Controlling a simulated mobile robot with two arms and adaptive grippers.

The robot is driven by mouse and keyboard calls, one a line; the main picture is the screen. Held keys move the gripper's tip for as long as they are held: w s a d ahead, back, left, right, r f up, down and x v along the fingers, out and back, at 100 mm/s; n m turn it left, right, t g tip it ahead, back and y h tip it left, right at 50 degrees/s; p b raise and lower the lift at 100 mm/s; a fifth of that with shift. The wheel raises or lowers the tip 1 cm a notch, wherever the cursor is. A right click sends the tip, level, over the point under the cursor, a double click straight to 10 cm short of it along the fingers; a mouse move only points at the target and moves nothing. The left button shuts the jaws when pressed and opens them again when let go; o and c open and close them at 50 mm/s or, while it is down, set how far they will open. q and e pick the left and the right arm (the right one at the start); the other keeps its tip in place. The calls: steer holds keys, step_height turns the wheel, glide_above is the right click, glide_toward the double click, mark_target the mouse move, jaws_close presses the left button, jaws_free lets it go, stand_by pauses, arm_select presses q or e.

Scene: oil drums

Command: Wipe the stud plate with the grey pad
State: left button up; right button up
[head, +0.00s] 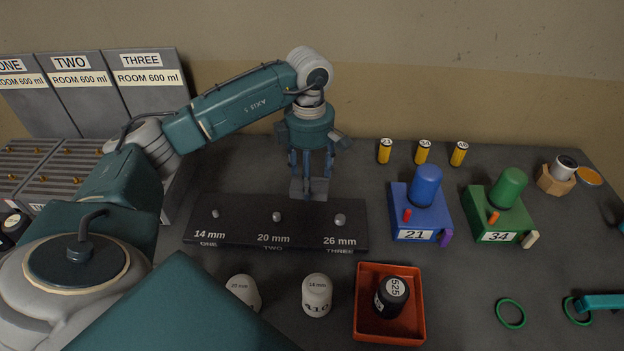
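The stud plate (220,238) is a long dark bar with three grey studs, marked 14 mm, 20 mm and 26 mm. The grey pad (296,191) is a small square block at the back edge of the plate, behind the 20 and 26 mm studs. My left gripper (309,177) points down over the pad, with its fingers spread at the pad. Whether they grip the pad or only stand around it I cannot tell. The underside of the pad is hidden. My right gripper is not clearly in view.
Blue (402,226) and green (482,231) blocks stand to the right. Yellow cylinders (422,152) line the back. Grey panels (140,85) stand at left.

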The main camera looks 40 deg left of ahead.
arm_select(q)
step_height(320, 180, up, 2)
steer(key=shift+p, duration=0.45)
steer(key=shift+w+a+r+p, duration=0.1)
steer(key=shift+w+r+p, duration=0.05)
steer(key=shift+r+p, duration=0.45)
steer(key=shift+r, duration=0.6)
arm_select(e)
steer(key=r, duration=0.2)
steer(key=shift+s+d+r, duration=0.15)
steer(key=shift+d+r, duration=0.05)
steer(key=shift+r, duration=0.15)
arm_select(q)
steer(key=shift+f, duration=0.1)
arm_select(e)
steer(key=shift+a, duration=0.1)
